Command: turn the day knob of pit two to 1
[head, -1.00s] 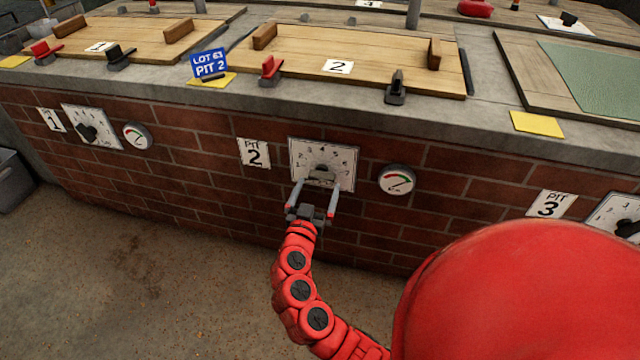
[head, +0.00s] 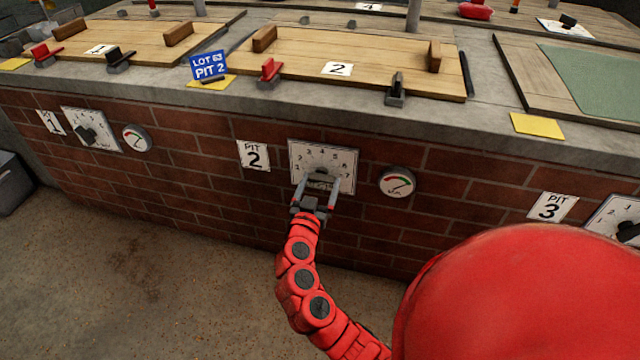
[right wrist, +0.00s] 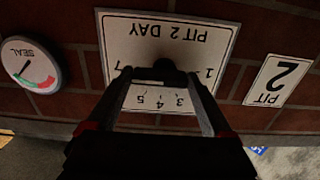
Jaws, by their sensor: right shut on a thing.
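The white dial plate of pit two (head: 345,160) is on the brick wall in the head view, with numbers in an arc around its dark day knob (head: 320,173). My right gripper (head: 319,183) is at the plate, its two fingers on either side of the knob and shut on it. In the right wrist view, the plate (right wrist: 125,35) appears upside down with "PIT 2 DAY" on it, and the knob (right wrist: 162,76) is a dark shape between the fingers. The number the knob points to cannot be told. My left gripper is not in view.
A round gauge (head: 397,182) is right of the plate, and a "PIT 2" sign (head: 253,155) is left of it. A concrete ledge (head: 400,127) juts above. Pit one's dial (head: 100,115) is farther left, pit three's sign (head: 551,206) farther right.

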